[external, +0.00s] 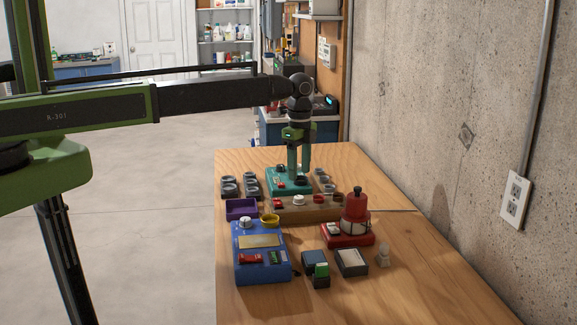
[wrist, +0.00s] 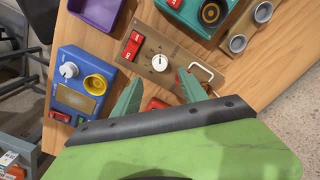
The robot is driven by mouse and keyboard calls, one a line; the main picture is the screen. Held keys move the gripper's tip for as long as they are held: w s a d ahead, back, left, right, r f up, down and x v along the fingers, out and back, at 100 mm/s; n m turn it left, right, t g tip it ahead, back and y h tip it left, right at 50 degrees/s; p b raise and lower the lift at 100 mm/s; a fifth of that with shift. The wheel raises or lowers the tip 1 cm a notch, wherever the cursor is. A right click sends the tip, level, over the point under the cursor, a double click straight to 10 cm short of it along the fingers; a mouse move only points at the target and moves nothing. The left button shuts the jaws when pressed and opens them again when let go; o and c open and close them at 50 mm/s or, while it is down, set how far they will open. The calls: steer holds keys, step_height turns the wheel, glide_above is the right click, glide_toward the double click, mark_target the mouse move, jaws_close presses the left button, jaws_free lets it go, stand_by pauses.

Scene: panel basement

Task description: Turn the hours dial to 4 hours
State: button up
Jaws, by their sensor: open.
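A round white dial (wrist: 159,62) with a dark pointer mark sits on a brown panel (wrist: 150,80); in the external view the dial (external: 298,200) is small. A second white dial (wrist: 69,70) is on the blue box (wrist: 72,115), also in the external view (external: 245,222). I cannot read a label saying which is the hours dial. My gripper (external: 299,174) is open, pointing down. In the wrist view its green fingers (wrist: 159,80) are spread, with the brown panel's dial ahead between their tips. No contact with it shows.
On the brown panel are a red rocker switch (wrist: 131,45) and a metal loop handle (wrist: 205,72). A teal box (external: 284,184) stands behind it, a purple tray (external: 241,208) to the left, a red device (external: 347,233) in front. The wooden table is clear at front right.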

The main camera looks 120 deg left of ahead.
step_height(320, 180, up, 9)
steer(key=p, duration=0.7)
